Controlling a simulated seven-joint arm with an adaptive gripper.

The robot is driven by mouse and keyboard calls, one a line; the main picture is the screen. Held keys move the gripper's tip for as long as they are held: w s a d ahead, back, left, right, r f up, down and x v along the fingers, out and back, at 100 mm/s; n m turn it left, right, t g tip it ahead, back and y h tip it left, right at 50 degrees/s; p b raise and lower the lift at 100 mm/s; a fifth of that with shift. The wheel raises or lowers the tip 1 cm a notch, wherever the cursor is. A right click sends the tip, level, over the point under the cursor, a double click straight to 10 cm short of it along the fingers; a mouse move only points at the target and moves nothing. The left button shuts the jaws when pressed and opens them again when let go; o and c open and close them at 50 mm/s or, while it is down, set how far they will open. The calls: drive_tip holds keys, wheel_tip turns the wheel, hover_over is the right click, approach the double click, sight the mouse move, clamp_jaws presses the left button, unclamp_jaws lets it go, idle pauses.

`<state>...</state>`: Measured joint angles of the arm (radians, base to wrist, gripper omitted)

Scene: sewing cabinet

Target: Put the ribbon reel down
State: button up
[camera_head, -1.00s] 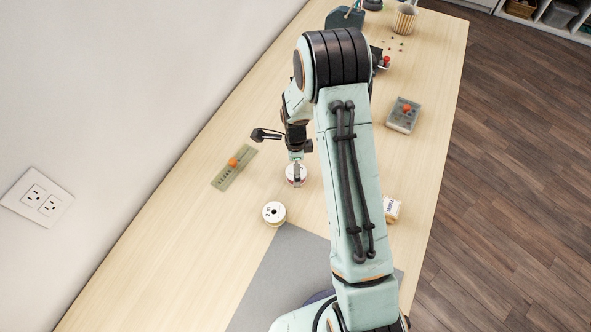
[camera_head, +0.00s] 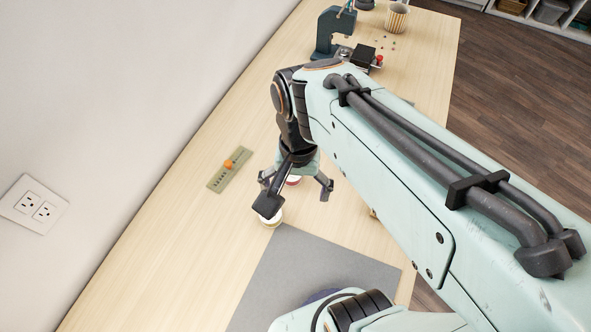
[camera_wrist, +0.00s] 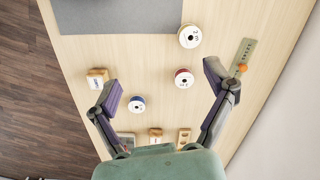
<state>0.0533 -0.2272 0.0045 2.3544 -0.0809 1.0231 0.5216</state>
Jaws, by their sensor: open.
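Three reels stand apart on the wooden table; I cannot tell for sure which is the ribbon reel. A red-rimmed white reel (camera_wrist: 184,78) lies flat, and its edge shows below my gripper in the head view (camera_head: 293,181). A cream reel with a printed top (camera_wrist: 190,36) is near the grey mat, partly covered by my gripper in the head view (camera_head: 269,222). A blue-rimmed reel (camera_wrist: 137,104) is hidden by my arm in the head view. My gripper (camera_head: 296,185) is wide open and empty above the red-rimmed reel, its fingers spread either side of the reels in the wrist view (camera_wrist: 163,80).
The grey mat (camera_head: 305,265) lies at the near side. A green plate with an orange knob (camera_head: 231,168) lies by the wall side. Small wooden blocks (camera_wrist: 97,77) stand on the table. A dark machine (camera_head: 330,32) and a striped cup (camera_head: 397,17) are at the far end.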

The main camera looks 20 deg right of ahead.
drive_tip(key=s+a+n, duration=0.1)
drive_tip(key=s+n, duration=0.6)
drive_tip(key=s, duration=0.1)
drive_tip(key=shift+a+r, duration=0.2)
drive_tip(key=shift+r, duration=0.05)
